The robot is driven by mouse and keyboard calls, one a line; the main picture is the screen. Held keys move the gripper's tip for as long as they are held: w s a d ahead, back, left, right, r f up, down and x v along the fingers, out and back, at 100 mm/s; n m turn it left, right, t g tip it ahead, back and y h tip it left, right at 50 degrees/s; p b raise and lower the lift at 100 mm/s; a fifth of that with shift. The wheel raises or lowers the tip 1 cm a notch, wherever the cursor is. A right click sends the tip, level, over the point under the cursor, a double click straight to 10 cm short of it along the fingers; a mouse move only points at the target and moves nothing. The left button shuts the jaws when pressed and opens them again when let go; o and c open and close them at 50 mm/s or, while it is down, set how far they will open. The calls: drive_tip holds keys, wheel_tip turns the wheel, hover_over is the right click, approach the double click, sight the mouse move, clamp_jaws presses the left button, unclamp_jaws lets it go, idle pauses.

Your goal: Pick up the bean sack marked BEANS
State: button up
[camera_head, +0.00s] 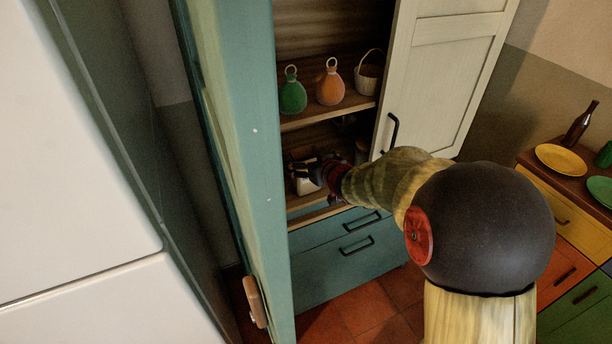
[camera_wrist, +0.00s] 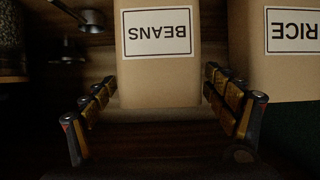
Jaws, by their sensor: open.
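The bean sack (camera_wrist: 160,78) is a tan paper bag with a white label reading BEANS, upside down in the wrist view. It stands at the top middle of that view. My gripper (camera_wrist: 155,90) is open, with one finger to each side of the sack's near end. A narrow gap shows by the left finger; the right fingertip is close to the sack's side, and I cannot tell if it touches. In the head view my gripper (camera_head: 318,172) reaches into the cupboard's lower shelf, and a pale part of a sack (camera_head: 306,186) shows beneath it, mostly hidden.
A RICE sack (camera_wrist: 280,75) stands close right of the bean sack in the wrist view. A dark jar (camera_wrist: 11,40) and metal items (camera_wrist: 88,22) are at left. The upper shelf (camera_head: 322,113) is above my gripper; open cupboard doors (camera_head: 440,75) flank my arm.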

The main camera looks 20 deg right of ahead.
drive_tip(key=shift+c, duration=0.4)
drive_tip(key=c, duration=2)
drive_tip(key=shift+r, duration=0.15)
drive_tip(key=shift+c, duration=0.5)
